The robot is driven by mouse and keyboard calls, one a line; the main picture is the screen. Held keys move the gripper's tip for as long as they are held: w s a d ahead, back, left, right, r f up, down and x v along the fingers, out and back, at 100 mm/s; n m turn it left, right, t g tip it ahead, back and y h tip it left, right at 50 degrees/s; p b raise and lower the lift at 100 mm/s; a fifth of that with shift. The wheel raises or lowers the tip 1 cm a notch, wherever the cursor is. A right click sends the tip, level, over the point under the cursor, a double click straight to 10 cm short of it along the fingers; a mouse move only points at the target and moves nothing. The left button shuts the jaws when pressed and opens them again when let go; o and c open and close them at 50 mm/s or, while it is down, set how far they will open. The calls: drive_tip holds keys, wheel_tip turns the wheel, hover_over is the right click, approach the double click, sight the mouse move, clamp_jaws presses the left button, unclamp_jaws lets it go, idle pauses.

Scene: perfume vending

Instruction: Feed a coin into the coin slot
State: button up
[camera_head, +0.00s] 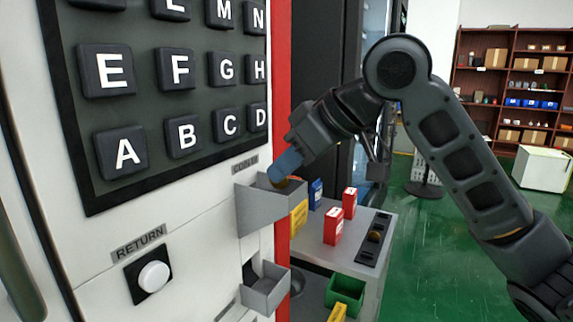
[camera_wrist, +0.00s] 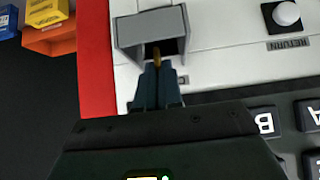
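The coin slot is a grey open-topped box (camera_head: 268,212) on the machine's white front, under a partly hidden "COIN" label. It also shows in the wrist view (camera_wrist: 150,28). My gripper (camera_head: 280,172) is over the box's opening with its blue-grey fingertips pointing down into it. In the wrist view the fingers (camera_wrist: 157,66) are close together on a gold coin (camera_wrist: 156,54), seen edge-on at the mouth of the box. A bit of the coin (camera_head: 284,183) shows below the fingertips in the head view. Whether it touches the box inside is hidden.
A RETURN button (camera_head: 154,276) and black letter keys (camera_head: 120,154) are on the panel. A lower grey tray (camera_head: 266,292) juts out below the box. A side table (camera_head: 350,262) holds red, blue and yellow boxes and a black holder (camera_head: 372,246) with a coin.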

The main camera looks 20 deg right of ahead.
drive_tip(key=o, duration=0.5)
drive_tip(key=v, duration=0.7)
drive_tip(key=shift+s+d+r, duration=0.2)
drive_tip(key=shift+s+r, duration=0.05)
drive_tip(key=shift+a, duration=0.1)
idle(0.8)
